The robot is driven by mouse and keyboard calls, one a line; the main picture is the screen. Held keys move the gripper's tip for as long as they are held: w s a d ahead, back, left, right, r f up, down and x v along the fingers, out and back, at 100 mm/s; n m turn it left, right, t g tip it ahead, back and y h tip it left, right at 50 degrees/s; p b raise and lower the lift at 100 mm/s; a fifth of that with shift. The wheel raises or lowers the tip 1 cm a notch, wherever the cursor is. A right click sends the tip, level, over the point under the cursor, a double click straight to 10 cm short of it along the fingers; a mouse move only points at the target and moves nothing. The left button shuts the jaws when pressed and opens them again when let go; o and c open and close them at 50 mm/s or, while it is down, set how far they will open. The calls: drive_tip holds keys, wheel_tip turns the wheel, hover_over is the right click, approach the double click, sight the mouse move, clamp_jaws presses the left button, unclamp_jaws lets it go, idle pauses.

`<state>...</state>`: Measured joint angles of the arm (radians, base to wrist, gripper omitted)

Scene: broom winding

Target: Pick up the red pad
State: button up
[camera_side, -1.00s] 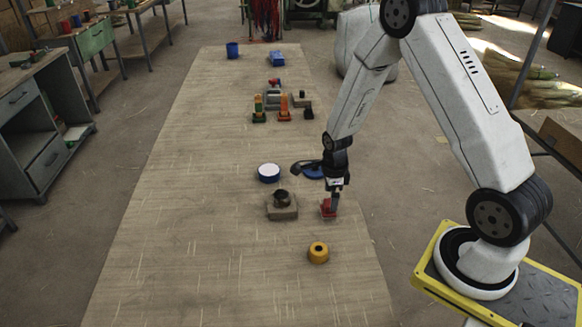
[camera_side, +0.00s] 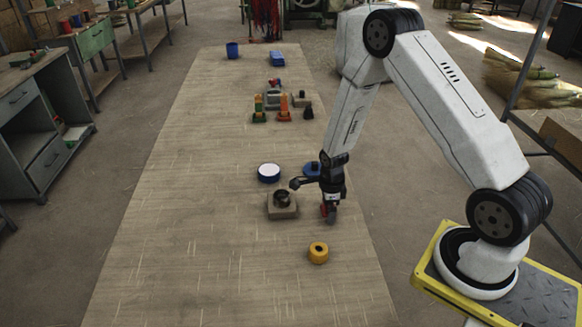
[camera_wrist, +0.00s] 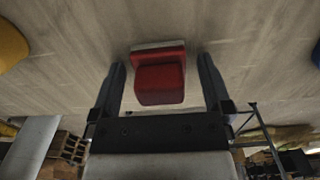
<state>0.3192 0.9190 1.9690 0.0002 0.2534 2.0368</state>
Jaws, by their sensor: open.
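The red pad (camera_wrist: 160,82) lies on the table just ahead of my gripper in the wrist view, a red block with a pale strip along its far edge. My gripper (camera_wrist: 160,88) is open, with one finger on each side of the pad and gaps between. In the side view my gripper (camera_side: 330,217) points down at the tabletop, and only a bit of the red pad (camera_side: 324,211) shows beside the fingers. The rest is hidden behind them.
A grey block with a dark ring (camera_side: 282,206) stands just left of my gripper. A yellow roll (camera_side: 318,253) lies in front. The table's (camera_side: 190,230) left side is clear.

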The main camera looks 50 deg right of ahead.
drive_tip(key=c, duration=1.3)
drive_tip(key=shift+o, duration=0.2)
drive_tip(key=shift+r, duration=0.2)
drive_tip(key=shift+r, duration=0.75)
drive_tip(key=s+a+r, duration=0.3)
drive_tip(key=s+r, duration=0.8)
drive_tip(key=s, duration=0.2)
drive_tip(key=shift+s+a, duration=0.2)
drive_tip(key=shift+s, duration=0.1)
drive_tip(key=shift+r, duration=0.1)
